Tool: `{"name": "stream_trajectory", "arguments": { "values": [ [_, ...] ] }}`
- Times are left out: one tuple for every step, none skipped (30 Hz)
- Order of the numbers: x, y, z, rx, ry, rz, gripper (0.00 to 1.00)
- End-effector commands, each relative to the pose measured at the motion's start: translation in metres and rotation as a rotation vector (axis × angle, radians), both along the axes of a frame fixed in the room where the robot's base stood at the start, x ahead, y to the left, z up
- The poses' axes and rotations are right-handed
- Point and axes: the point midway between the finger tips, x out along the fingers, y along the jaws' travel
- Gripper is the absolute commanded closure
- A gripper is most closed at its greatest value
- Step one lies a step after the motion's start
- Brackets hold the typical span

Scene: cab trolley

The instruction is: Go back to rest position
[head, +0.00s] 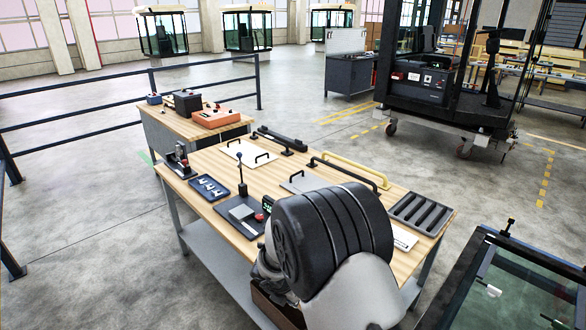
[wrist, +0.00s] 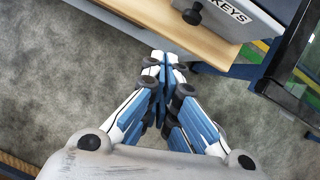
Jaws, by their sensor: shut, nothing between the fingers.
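My gripper (wrist: 166,75) shows in the wrist view with its blue and white fingers together and nothing between them. It is over grey floor, near the edge of a wooden top (wrist: 200,40) that carries a grey box marked KEYS (wrist: 232,14). In the head view my arm rises in front of the near side of the wooden workbench (head: 217,212), and my gripper is hidden there.
A cab trolley (head: 425,85) stands behind right. A glazed frame (head: 520,290) is at lower right. Railings (head: 80,112) run left; floor beyond is open.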

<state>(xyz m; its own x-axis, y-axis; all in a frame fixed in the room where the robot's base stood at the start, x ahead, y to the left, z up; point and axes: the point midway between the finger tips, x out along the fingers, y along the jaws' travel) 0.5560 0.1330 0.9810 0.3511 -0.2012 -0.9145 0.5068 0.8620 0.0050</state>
Motion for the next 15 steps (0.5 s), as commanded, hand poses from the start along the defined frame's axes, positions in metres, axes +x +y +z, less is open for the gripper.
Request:
{"name": "stream_trajectory", "arguments": {
  "values": [
    [0.01,0.0,0.017,-0.001,-0.033,0.064,1.0],
    [0.015,0.0,0.028,-0.008,-0.055,0.121,1.0],
    [0.025,0.001,0.048,-0.02,-0.094,0.216,1.0],
    [0.031,0.002,0.065,-0.035,-0.126,0.302,1.0],
    [0.036,0.004,0.084,-0.056,-0.162,0.398,1.0],
    [0.042,0.005,0.11,-0.092,-0.209,0.534,1.0],
    [0.043,0.008,0.13,-0.122,-0.245,0.641,1.0],
    [0.043,0.01,0.149,-0.16,-0.279,0.749,1.0],
    [0.039,0.013,0.173,-0.214,-0.322,0.891,1.0],
    [0.035,0.015,0.191,-0.258,-0.35,0.997,1.0],
    [0.029,0.016,0.206,-0.307,-0.376,1.101,1.0],
    [0.018,0.018,0.226,-0.376,-0.407,1.241,1.0],
    [0.008,0.019,0.239,-0.432,-0.427,1.343,1.0],
    [-0.003,0.02,0.251,-0.49,-0.442,1.447,1.0],
    [-0.019,0.02,0.264,-0.571,-0.457,1.582,1.0]
  ]
}}
